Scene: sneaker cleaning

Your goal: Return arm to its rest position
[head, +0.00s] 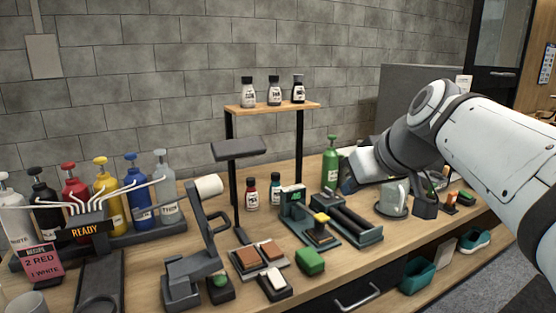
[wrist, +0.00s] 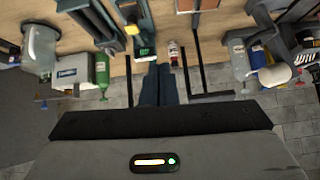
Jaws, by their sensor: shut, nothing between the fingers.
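My arm reaches in from the right of the head view, above the right part of the bench (head: 340,290). My gripper (head: 350,182) hangs over the bench, near the green bottle (head: 330,163). In the wrist view its two dark fingers (wrist: 159,72) lie together, shut and empty. The fingertips are partly hidden behind the wrist in the head view.
A wooden shelf (head: 272,106) holding small bottles stands near the middle. Pump bottles and a dispenser marked READY (head: 85,231) stand at left. Teal shoes (head: 474,240) sit low right.

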